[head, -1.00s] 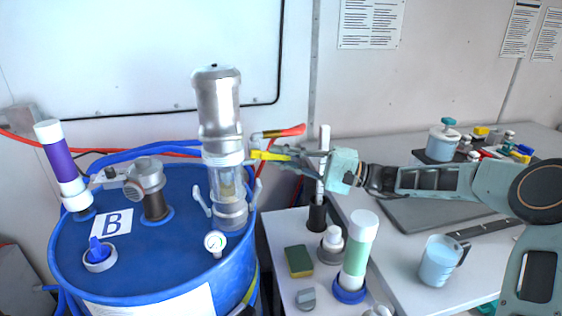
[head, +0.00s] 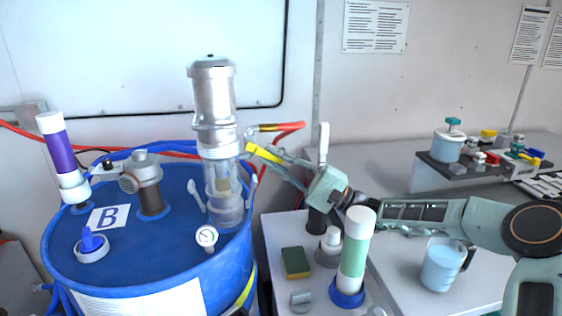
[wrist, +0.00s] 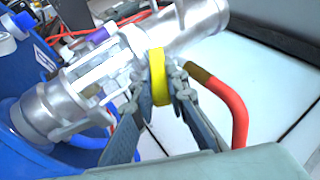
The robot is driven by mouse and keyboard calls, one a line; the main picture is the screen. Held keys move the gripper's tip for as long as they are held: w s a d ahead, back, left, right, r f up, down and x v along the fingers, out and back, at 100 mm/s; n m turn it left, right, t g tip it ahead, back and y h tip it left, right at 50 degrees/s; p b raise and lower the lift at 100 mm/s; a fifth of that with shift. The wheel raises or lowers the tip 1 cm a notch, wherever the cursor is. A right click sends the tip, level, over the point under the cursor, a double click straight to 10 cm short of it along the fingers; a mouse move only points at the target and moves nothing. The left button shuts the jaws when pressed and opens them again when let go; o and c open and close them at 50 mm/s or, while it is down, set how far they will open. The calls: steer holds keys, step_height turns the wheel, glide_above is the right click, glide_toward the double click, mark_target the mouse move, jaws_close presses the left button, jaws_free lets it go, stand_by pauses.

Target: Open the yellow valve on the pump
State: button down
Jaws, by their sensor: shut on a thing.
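The pump (head: 215,130) is a silver and clear cylinder standing upright on the blue drum (head: 150,240). The yellow valve handle (head: 263,153) sticks out from the pump's right side and slopes down to the right. In the wrist view the yellow handle (wrist: 157,76) stands between my fingers, beside the pump body (wrist: 185,25). My gripper (head: 280,160) is right of the pump, its fingers closed around the handle; it also shows in the wrist view (wrist: 157,85). The handle's far end is partly hidden by the fingers.
A red hose (head: 290,130) leaves the pump just above my gripper and bends close to the fingers in the wrist view (wrist: 232,105). Below my arm stand a white-green tube (head: 355,250), a sponge (head: 295,262) and a jug (head: 443,264).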

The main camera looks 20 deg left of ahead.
steer(key=shift+f, duration=0.1)
stand_by(0.6)
steer(key=c, duration=1.9)
jaws_free()
